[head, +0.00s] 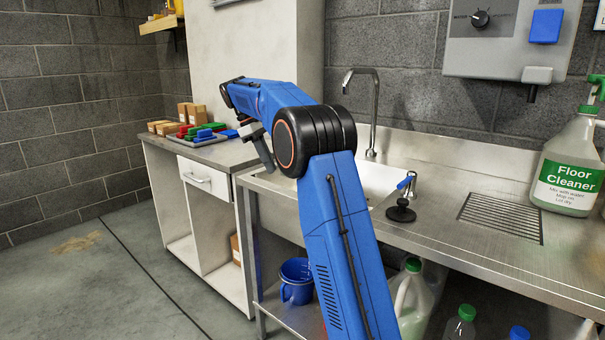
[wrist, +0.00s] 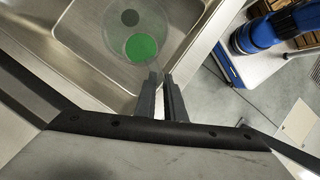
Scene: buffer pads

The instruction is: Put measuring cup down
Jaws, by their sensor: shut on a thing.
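A clear round measuring cup (wrist: 160,30) with a green disc or green liquid (wrist: 141,48) at its bottom shows in the wrist view, seen from above. My gripper (wrist: 160,78) is shut on its near edge; the exact grip point is hard to make out. The cup appears over the sink basin (wrist: 83,45), and a dark round spot, likely the drain, shows through it. I cannot tell its height above the basin floor.
The steel counter (head: 445,225) has a black plunger-like item (head: 401,211), a drain grille (head: 500,217) and a floor cleaner bottle (head: 569,170). A faucet (head: 373,110) rises behind the sink. Colored pads (head: 200,132) and boxes crowd the left cabinet. A blue jug (head: 296,282) stands below.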

